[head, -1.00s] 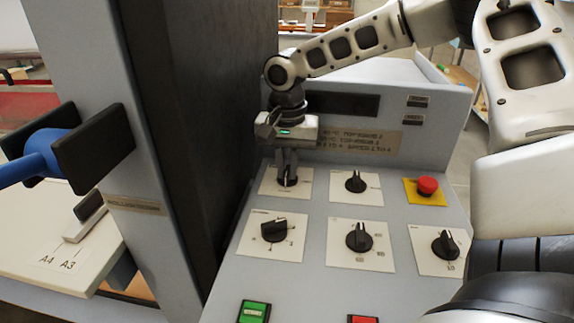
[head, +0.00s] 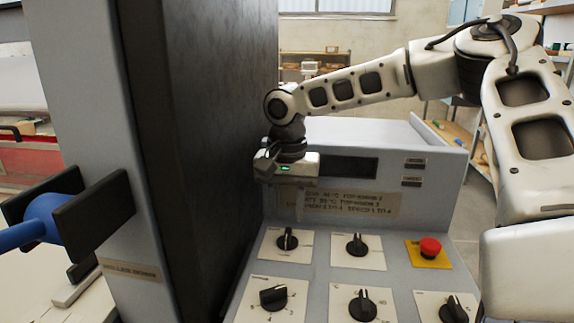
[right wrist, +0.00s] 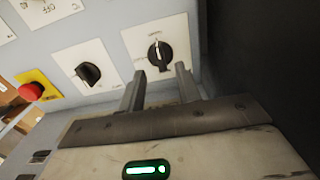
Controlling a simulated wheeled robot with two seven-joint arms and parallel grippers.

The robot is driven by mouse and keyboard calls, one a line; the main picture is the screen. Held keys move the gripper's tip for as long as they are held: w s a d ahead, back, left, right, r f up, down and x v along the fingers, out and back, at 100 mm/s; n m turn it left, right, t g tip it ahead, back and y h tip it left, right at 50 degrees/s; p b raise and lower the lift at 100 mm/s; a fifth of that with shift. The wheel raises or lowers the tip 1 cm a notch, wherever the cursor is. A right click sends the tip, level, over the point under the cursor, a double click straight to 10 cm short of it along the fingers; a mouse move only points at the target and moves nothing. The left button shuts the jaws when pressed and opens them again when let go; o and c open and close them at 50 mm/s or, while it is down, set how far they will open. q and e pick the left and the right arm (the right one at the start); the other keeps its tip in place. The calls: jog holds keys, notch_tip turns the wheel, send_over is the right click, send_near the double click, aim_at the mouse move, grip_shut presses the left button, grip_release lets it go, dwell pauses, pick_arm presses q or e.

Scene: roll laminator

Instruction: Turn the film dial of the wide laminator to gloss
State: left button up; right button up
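The laminator's sloped grey panel carries several black dials on white plates. The upper-left dial (head: 287,242) has its knob ridge roughly upright in the head view; its lettering is too small to read, so I cannot confirm it is the film dial. My right gripper (head: 299,212) hangs just above and behind this dial, apart from it. In the right wrist view the gripper (right wrist: 159,73) has its fingers apart with nothing between them, and the same dial (right wrist: 158,55) shows beyond the fingertips. My left gripper is not in view.
A second upper dial (head: 357,245) and a red emergency button (head: 430,247) stand to the right. Lower dials (head: 273,297) line the front. A tall dark side wall (head: 195,150) rises close to the left. A blue part with black plates (head: 45,222) sticks in at far left.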

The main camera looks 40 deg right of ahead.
aim_at(287, 234)
notch_tip(287, 234, up, 11)
jog(key=shift+f, duration=0.1)
dwell(0.7)
